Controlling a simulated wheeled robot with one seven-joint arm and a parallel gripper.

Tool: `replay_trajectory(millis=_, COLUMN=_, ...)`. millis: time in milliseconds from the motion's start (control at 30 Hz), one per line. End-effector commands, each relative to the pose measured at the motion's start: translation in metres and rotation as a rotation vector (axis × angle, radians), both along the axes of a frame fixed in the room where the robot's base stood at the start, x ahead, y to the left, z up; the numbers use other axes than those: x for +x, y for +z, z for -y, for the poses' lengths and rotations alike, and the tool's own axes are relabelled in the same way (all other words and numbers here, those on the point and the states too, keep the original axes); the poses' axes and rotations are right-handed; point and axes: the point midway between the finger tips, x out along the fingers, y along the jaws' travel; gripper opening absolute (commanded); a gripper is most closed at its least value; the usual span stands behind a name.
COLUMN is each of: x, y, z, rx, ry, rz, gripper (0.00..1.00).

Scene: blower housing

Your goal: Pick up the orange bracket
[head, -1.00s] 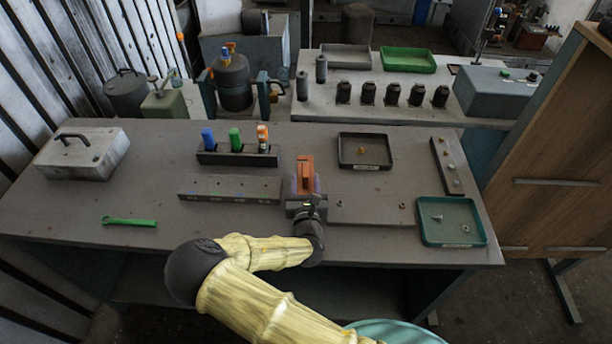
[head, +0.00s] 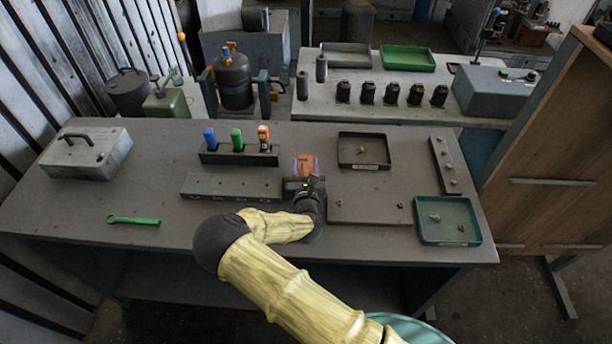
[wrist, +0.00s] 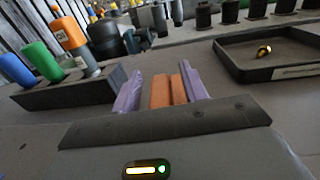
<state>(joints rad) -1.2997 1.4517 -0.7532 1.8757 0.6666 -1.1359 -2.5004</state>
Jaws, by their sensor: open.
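The orange bracket (head: 306,165) is on the grey table just beyond my gripper, and its near part is hidden by the gripper in the head view. In the wrist view the orange bracket (wrist: 169,90) shows between the two purple fingers, with a narrow gap on each side. My gripper (wrist: 163,88) is open around it, low over the table; in the head view the gripper (head: 305,168) points away from me. I cannot tell whether a finger touches the bracket.
A dark holder (head: 239,155) with blue, green and orange-white handled items stands behind left. A black tray (head: 364,164) holding a small brass piece is behind right. A long block (head: 231,187) lies left and a flat plate (head: 369,213) lies right of my gripper. A teal tray (head: 447,238) is farther right.

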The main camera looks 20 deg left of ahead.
Motion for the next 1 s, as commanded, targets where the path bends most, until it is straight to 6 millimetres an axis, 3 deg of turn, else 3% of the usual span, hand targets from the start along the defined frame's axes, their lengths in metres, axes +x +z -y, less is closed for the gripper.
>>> replay_trajectory(millis=467, x=0.0000, y=-0.0005, z=0.0002, rx=0.000, ry=-0.001, rz=0.000, gripper=0.44)
replay_trajectory(millis=700, x=0.0000, y=-0.0004, z=0.0003, rx=0.000, ry=-0.001, rz=0.000, gripper=0.00)
replay_trajectory(millis=1000, x=0.0002, y=0.0010, z=0.0002, rx=0.000, ry=-0.001, rz=0.001, gripper=0.00)
